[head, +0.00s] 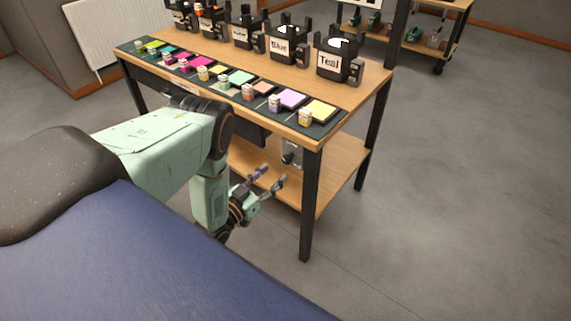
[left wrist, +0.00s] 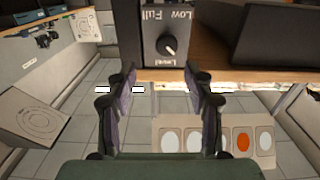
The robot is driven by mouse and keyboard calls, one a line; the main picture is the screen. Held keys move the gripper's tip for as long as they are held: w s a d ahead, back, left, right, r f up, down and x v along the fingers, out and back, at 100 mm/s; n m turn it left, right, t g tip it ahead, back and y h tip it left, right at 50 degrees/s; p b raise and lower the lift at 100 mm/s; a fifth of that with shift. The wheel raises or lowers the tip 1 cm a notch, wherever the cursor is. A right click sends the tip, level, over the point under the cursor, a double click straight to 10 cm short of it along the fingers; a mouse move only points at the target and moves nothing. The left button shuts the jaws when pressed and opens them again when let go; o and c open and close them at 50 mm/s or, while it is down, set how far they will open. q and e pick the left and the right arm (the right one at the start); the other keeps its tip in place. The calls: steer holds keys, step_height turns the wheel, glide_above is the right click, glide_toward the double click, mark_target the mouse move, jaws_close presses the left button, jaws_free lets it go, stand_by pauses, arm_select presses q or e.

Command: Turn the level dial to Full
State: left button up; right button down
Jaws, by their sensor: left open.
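The level dial (left wrist: 169,46) is a dark round knob with a pale pointer mark, on a grey box (left wrist: 165,70) in the left wrist view. The lettering appears upside down, with Full on the picture's left, Low on its right and Level below the knob. In the head view my left gripper (head: 273,178) is beside the table's lower shelf. My right gripper is not in view.
The wooden table (head: 372,82) carries labelled black holders, including Teal (head: 333,62) and Blue (head: 284,48), and a row of colored pads. Its black front leg (head: 309,205) and lower shelf (head: 325,184) are near my left gripper. The floor to the right is clear.

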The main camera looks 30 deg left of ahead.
mark_target(286, 160)
arm_select(q)
steer(key=w, duration=0.1)
steer(key=w+a, duration=0.1)
steer(key=w, duration=0.1)
steer(key=w+b, duration=0.1)
steer(key=shift+w+a+f, duration=0.2)
steer(key=shift+w+f, duration=0.15)
steer(key=shift+w+d+r, duration=0.1)
steer(key=shift+w+d, duration=0.15)
steer(key=shift+w, duration=0.3)
steer(key=shift+w+d, duration=0.25)
steer(key=shift+w, duration=0.25)
steer(key=shift+w+d+r+b, duration=0.15)
steer(key=shift+w+d+b, duration=0.05)
steer(key=shift+b, duration=0.1)
steer(key=shift+a, duration=0.45)
steer(key=shift+w+d, duration=0.1)
steer(key=shift+d, duration=0.25)
steer(key=c, duration=0.4)
steer(key=shift+a, duration=0.25)
steer(key=c, duration=0.4)
steer(key=shift+d, duration=0.15)
jaws_close()
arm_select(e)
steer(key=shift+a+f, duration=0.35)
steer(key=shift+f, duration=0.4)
